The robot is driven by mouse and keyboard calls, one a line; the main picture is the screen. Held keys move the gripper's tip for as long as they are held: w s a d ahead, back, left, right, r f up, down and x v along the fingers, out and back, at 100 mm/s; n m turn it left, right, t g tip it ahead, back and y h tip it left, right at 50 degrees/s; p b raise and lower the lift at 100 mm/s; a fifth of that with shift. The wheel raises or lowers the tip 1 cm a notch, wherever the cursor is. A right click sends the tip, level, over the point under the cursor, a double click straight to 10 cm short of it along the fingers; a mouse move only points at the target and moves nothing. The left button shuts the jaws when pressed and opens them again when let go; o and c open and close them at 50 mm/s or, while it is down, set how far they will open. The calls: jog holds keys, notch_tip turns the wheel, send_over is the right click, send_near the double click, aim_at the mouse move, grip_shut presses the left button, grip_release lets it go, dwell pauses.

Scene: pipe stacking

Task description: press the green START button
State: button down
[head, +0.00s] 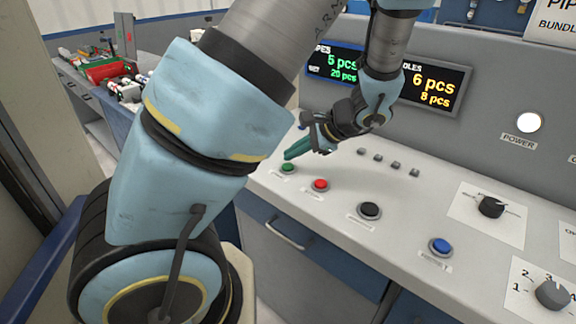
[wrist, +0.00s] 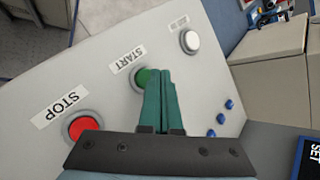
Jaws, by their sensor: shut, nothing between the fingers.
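The green START button (head: 287,168) sits near the left end of the sloped console panel. In the wrist view the START button (wrist: 144,78) shows beside its START label (wrist: 127,59), partly covered by my fingers. My gripper (head: 288,155) is shut and empty, with its green fingers pointing down to the panel just above the button. In the wrist view the fingertips (wrist: 160,72) overlap the button's right side. I cannot tell whether they touch it.
A red STOP button (head: 320,185) is close to the right of the green one. A black button (head: 370,211) and a blue button (head: 440,246) are further right. A white button (wrist: 190,41) shows in the wrist view. Displays (head: 436,85) stand behind.

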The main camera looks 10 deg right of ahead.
aim_at(293, 166)
jog(key=shift+f, duration=0.15)
jog(key=shift+f, duration=0.25)
jog(key=shift+f+b, duration=0.4)
jog(key=shift+b, duration=0.15)
dwell(0.4)
jog(key=shift+r, duration=0.1)
jog(key=shift+r+p, duration=0.7)
jog(key=shift+p, duration=0.05)
notch_tip(293, 166, up, 5)
jog(key=p, duration=0.4)
jog(key=shift+r, duration=0.1)
dwell(0.7)
